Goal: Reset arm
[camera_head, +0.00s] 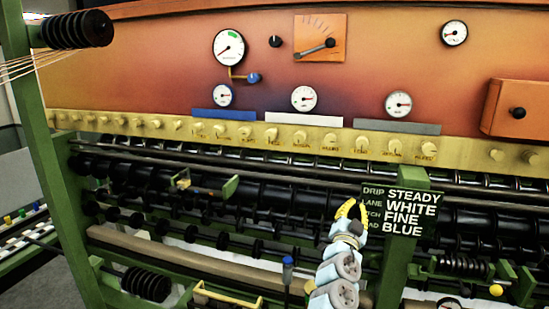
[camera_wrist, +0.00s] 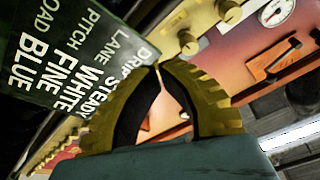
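My gripper (camera_head: 350,205) is in front of the green post at the right of the middle in the head view, just left of the dark sign (camera_head: 410,213). The sign reads STEADY, WHITE, FINE, BLUE. In the wrist view my gripper (camera_wrist: 158,68) has its two yellow, black-lined fingers curved inward, with the tips meeting and nothing held between them. The same sign (camera_wrist: 70,50) fills the upper left of the wrist view, tilted.
Behind stands an orange panel (camera_head: 160,70) with gauges and a lever. A brass strip (camera_head: 240,133) of knobs runs below it, above rows of dark rollers (camera_head: 290,195). A green post (camera_head: 45,150) stands at left. A blue-topped handle (camera_head: 288,262) stands left of my arm.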

